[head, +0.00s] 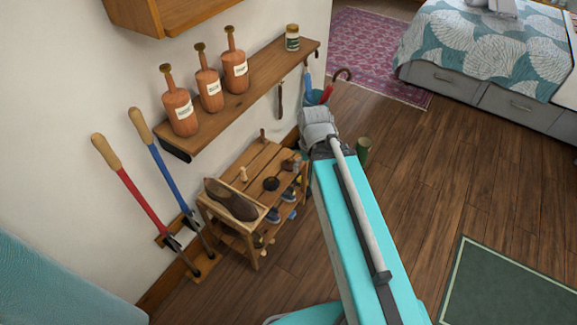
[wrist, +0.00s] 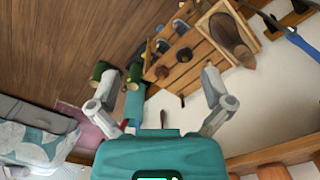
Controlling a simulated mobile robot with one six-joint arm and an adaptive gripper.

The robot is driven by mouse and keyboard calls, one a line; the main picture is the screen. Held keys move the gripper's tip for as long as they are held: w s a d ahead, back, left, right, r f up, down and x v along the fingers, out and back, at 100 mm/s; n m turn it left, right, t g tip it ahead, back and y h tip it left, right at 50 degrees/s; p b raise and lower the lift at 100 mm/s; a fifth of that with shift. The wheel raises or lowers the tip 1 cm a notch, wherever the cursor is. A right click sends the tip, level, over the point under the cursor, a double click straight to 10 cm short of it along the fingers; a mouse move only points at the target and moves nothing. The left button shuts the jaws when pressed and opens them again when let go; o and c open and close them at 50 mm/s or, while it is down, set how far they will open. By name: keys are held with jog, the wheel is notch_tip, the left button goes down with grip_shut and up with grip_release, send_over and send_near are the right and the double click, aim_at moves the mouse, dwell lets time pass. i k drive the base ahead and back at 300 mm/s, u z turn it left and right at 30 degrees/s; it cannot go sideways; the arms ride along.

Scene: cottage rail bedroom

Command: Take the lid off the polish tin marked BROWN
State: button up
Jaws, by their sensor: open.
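A wooden shoe rack (head: 262,160) stands low against the wall, with a brown shoe (head: 232,200) on its top. A small dark round object (head: 271,184), possibly a polish tin, lies on the slats beside the shoe. In the wrist view, small dark round objects (wrist: 184,55) show at the rack. No BROWN marking is legible, so I cannot tell which is the marked tin or whether its lid is on. My gripper (wrist: 160,80) is open and empty, its fingers spread apart, with the rack beyond them. In the head view I cannot make out its fingertips.
A wall shelf (head: 240,100) above the rack holds three brown labelled bottles (head: 208,90) and a jar (head: 292,38). Long-handled tools (head: 140,190) stand left of the rack. A green cylinder (head: 363,150) stands on the floor to its right. Open wooden floor (head: 440,170) lies further right.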

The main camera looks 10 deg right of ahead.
aim_at(287, 165)
jog(key=u, duration=0.25)
jog(key=k, duration=0.55)
jog(key=u, duration=0.45)
jog(key=k, duration=0.8)
jog(key=u, duration=0.35)
jog(key=i, duration=1.25)
jog(key=z, duration=0.85)
jog(key=i, duration=0.55)
jog(key=z, duration=0.45)
